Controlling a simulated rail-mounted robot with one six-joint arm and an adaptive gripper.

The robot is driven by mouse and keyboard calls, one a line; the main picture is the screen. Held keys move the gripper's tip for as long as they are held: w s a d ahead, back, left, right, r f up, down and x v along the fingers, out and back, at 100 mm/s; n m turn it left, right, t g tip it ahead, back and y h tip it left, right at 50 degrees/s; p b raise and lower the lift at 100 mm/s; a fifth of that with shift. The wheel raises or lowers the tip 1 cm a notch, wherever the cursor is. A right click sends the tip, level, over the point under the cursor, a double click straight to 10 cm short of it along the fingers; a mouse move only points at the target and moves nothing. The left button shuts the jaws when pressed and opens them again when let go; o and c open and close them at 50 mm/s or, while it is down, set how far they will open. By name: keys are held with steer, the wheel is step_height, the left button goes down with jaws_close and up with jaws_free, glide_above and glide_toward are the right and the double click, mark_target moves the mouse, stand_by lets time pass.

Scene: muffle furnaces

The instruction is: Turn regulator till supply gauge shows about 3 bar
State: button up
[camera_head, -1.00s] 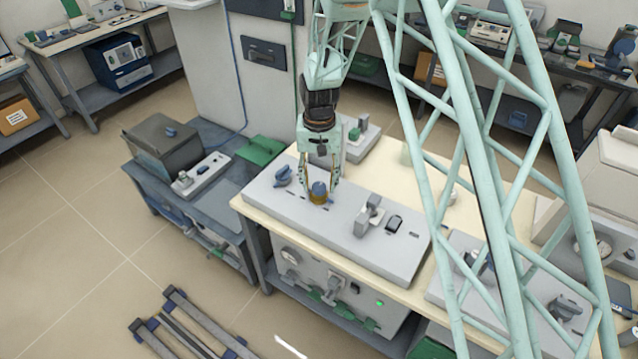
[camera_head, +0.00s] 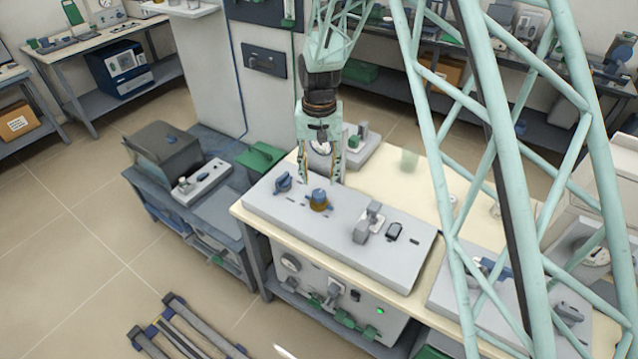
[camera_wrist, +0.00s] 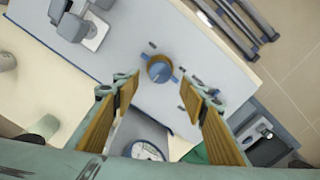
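The regulator is likely the round blue knob on a brass-coloured base (camera_head: 319,200), on the top of the grey panel (camera_head: 345,225). The knob also shows in the wrist view (camera_wrist: 160,70), with a blue bar across it. My gripper (camera_head: 320,181) is above and slightly behind the knob, apart from it. Its two yellow-padded fingers stand apart with nothing between them in the wrist view (camera_wrist: 158,88). A white round gauge (camera_wrist: 147,151) lies behind the knob, partly cut off by my gripper body. It shows partly behind my gripper in the head view (camera_head: 321,147). Its reading is too small to tell.
A blue lever knob (camera_head: 283,181) sits left of the brass-based knob. A grey clamp-like fitting (camera_head: 369,223) and a dark switch (camera_head: 394,231) sit to its right. Another dial (camera_head: 290,262) is on the cabinet front. The cream bench top (camera_head: 400,185) behind is mostly clear.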

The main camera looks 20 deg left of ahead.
steer(key=shift+r, duration=2.65)
